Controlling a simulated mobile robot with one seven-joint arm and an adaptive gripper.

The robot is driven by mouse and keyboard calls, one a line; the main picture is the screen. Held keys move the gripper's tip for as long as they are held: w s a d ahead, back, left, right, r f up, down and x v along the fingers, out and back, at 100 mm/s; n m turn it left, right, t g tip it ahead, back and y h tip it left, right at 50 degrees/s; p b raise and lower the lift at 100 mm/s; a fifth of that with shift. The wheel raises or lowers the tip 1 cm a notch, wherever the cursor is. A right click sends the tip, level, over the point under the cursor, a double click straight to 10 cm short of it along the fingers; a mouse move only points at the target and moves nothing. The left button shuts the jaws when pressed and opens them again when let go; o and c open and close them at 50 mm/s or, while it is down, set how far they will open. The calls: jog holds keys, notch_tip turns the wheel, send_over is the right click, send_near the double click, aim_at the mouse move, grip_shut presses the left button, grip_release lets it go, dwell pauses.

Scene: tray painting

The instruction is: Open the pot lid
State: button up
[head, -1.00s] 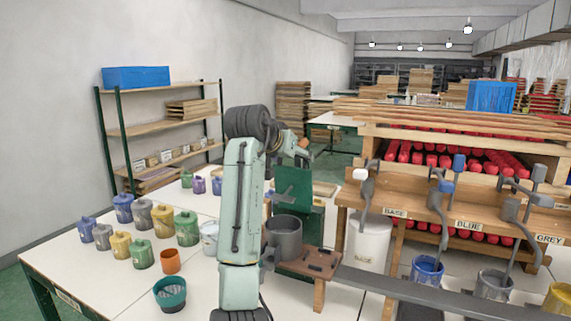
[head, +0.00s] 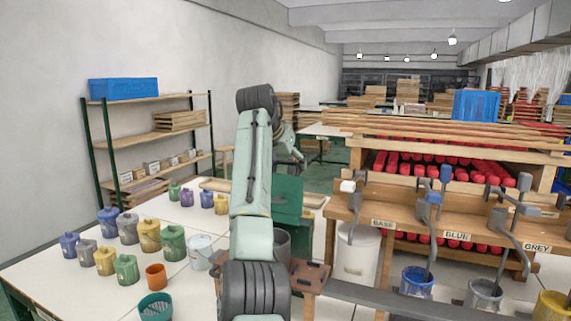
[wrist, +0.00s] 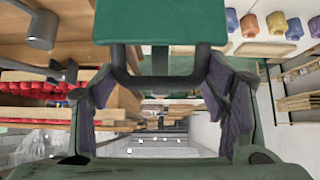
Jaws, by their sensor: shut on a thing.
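A green panel, which looks like the lid (head: 288,196), stands roughly upright behind my arm in the head view, above a green box-like body (head: 306,228). In the wrist view, the green lid (wrist: 160,24) is at the top, with a dark U-shaped handle (wrist: 160,79) on it. My gripper (wrist: 160,86) is shut on this handle, one finger at each side. In the head view, my arm hides most of the gripper. A grey pot (head: 283,247) is mostly hidden behind my arm.
A small wooden stand (head: 311,277) is right of my arm. Colored jars (head: 148,236) and cups crowd the white table (head: 50,270) at left. A wooden rack (head: 400,205) with hooked grey arms and paint buckets (head: 417,282) is at right.

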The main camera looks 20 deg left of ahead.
jog(key=shift+d+f, duration=0.2)
jog(key=shift+f, duration=0.15)
jog(key=o, duration=1.3)
jog(key=shift+o, duration=0.6)
jog(key=shift+d, duration=0.1)
jog(key=shift+r, duration=0.2)
jog(key=shift+s+r, duration=0.1)
jog(key=shift+r, duration=0.05)
jog(key=v, duration=1.1)
jog(key=shift+s+r, duration=0.2)
